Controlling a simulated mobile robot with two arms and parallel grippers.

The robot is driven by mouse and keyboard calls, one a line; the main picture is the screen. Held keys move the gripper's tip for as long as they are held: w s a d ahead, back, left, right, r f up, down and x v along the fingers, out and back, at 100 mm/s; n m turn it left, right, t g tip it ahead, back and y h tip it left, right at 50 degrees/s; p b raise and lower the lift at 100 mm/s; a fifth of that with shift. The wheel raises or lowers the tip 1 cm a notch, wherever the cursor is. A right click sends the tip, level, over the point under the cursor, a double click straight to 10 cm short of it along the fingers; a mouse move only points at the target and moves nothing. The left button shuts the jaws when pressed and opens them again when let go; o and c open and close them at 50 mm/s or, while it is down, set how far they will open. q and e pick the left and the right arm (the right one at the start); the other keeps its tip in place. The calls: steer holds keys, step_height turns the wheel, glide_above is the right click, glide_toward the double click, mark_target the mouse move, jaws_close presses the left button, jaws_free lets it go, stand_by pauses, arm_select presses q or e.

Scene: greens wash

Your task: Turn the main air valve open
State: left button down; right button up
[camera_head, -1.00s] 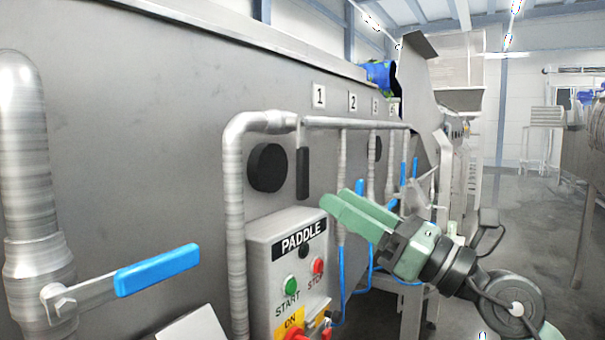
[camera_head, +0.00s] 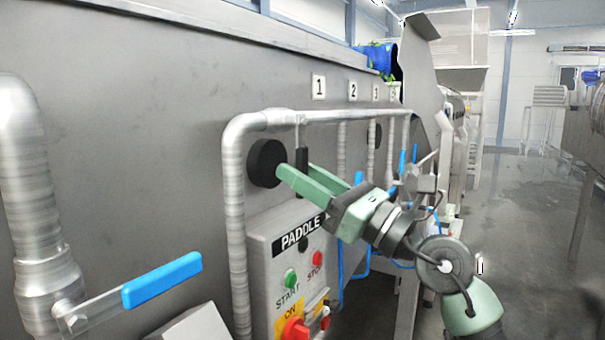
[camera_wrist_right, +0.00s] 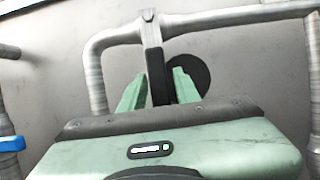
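A valve lever with a black grip (camera_head: 302,158) hangs straight down from the grey header pipe (camera_head: 345,117); no label on it is visible. My right gripper (camera_head: 292,178) is at the lower part of this lever, its green fingers pointing at the wall. In the right wrist view the lever (camera_wrist_right: 156,72) passes between the two fingertips (camera_wrist_right: 160,85), with a small gap on the right side. The fingers look apart, not closed on it. My left gripper is not in view.
A round black disc (camera_head: 265,163) is on the wall behind the fingertips. The PADDLE control box (camera_head: 262,262) sits below my gripper. A blue-handled lever (camera_head: 162,280) juts out at lower left. Vertical pipes with blue handles stand to the right. The aisle floor (camera_head: 530,210) is clear.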

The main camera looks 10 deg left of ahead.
jaws_close()
stand_by(1.2)
